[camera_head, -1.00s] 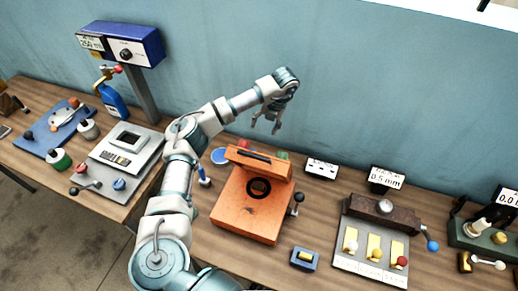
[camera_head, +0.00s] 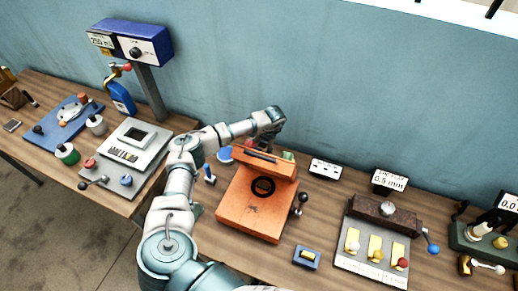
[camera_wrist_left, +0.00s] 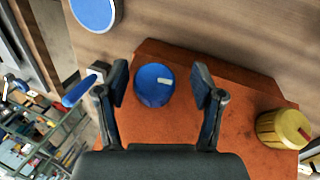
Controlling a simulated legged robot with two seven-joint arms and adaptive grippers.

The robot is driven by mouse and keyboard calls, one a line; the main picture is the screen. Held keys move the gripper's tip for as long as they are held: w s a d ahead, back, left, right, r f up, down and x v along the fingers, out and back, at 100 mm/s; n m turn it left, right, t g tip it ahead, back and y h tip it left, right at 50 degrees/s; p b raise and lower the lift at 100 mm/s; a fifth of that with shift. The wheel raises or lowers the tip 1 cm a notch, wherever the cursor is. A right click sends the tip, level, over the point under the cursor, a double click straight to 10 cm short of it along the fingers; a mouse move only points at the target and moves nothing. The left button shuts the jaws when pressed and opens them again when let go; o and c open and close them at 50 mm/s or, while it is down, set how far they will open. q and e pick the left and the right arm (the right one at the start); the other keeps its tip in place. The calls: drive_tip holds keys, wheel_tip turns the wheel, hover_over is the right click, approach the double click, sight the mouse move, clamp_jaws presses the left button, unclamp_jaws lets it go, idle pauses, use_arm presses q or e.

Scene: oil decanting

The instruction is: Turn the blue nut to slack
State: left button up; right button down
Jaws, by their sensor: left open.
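The blue nut (camera_wrist_left: 155,85) is a round blue knob with a pale mark on top, set on an orange surface in the left wrist view. My left gripper (camera_wrist_left: 160,82) is open, with one dark finger on each side of the blue nut. Gaps show between the nut and both fingers; I cannot tell how far the tips are above the surface. In the head view the orange machine (camera_head: 247,205) stands on the bench, and its upright block hides the nut and my left fingers. My right gripper is not in view.
A blue disc (camera_wrist_left: 95,12) and a blue-handled tool (camera_wrist_left: 82,90) lie nearby. A dark ball-ended lever (camera_head: 298,203) sticks out beside the machine. A gauge plate (camera_head: 368,258) stands further right.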

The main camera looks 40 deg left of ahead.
use_arm(q)
drive_tip(key=shift+a, duration=0.1)
drive_tip(key=shift+a, duration=0.2)
drive_tip(key=shift+c, duration=0.9)
drive_tip(key=shift+a+f, duration=0.15)
drive_tip(key=shift+a, duration=0.1)
drive_tip(key=c, duration=1)
drive_tip(key=shift+d+y, duration=0.35)
drive_tip(key=shift+y, duration=0.05)
drive_tip(key=shift+w+n+g+y, duration=0.1)
drive_tip(key=shift+n+g+y, duration=0.3)
drive_tip(key=shift+n+y, duration=0.1)
drive_tip(key=shift+n+g+y+b, duration=0.3)
drive_tip(key=shift+y+b, duration=0.1)
drive_tip(key=shift+b, duration=0.1)
drive_tip(key=shift+a+y, duration=0.15)
drive_tip(key=shift+y, duration=0.25)
